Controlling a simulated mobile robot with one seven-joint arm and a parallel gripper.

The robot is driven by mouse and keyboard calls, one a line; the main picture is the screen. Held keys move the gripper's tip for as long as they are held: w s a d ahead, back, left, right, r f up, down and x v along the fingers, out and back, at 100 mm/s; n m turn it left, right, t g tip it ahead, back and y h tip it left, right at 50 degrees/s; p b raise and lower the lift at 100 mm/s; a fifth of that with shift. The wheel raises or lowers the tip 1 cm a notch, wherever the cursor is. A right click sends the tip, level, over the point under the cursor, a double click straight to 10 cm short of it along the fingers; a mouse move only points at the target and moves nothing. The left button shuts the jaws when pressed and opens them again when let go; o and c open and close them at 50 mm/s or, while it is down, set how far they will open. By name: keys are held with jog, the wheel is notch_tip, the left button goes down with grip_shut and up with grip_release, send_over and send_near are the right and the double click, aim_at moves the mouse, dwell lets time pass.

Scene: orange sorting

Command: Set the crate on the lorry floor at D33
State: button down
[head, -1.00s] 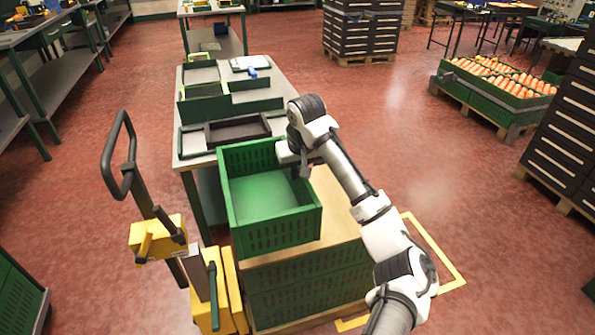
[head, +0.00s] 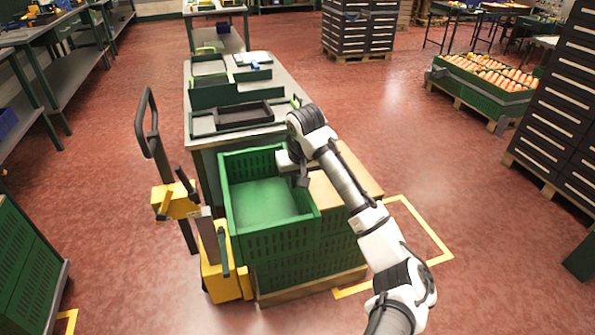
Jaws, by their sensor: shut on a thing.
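The green crate (head: 232,205) is open-topped and looks empty, with slotted walls. My gripper (head: 300,178) is shut on the crate's right wall; its fingertips are partly hidden by the wrist. The crate is roughly level, over the left part of a green slotted stack (head: 335,245) on a wooden pallet. Whether its base touches what is below cannot be told. I cannot make out a D33 label or a lorry floor.
A yellow hand truck (head: 218,262) with a dark handle stands against the left of the stack. A grey table (head: 205,155) with trays is just behind. Dark drawer cabinets (head: 555,125) and a crate of orange produce (head: 480,92) stand right. Red floor is open between.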

jog(key=s+f+m, duration=0.1)
jog(key=s+f, duration=0.2)
jog(key=f, duration=0.7)
jog(key=s+f+m, duration=0.1)
jog(key=s+f, duration=0.3)
jog(key=f, duration=0.6)
jog(key=s+f+m, duration=0.1)
jog(key=s+f, duration=0.3)
jog(key=f, duration=0.6)
jog(key=shift+h, duration=0.4)
